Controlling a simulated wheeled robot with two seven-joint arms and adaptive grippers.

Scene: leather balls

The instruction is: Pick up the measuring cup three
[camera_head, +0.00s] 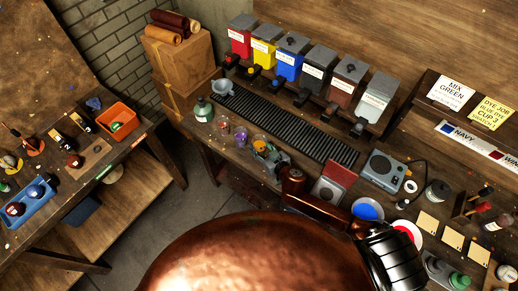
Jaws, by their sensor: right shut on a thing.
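A row of small clear cups stands on the bench in front of the black grated strip. A cup with pinkish contents (222,125) and a cup with purple-red contents (241,136) stand left of my right gripper. My right gripper (264,152) reaches in from the lower right and is shut on a small cup (259,145) at the right end of this row. The fingers hide much of the held cup, and I cannot read its number or tell whether it is lifted. My left gripper is not in view.
Several coloured dispensers (288,62) stand behind the grated strip (280,122). A green-capped bottle (203,109) and a funnel-like bowl (222,88) are at the left. A scale (331,188), a grey device (384,169) and a blue-filled dish (367,210) lie right of the gripper.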

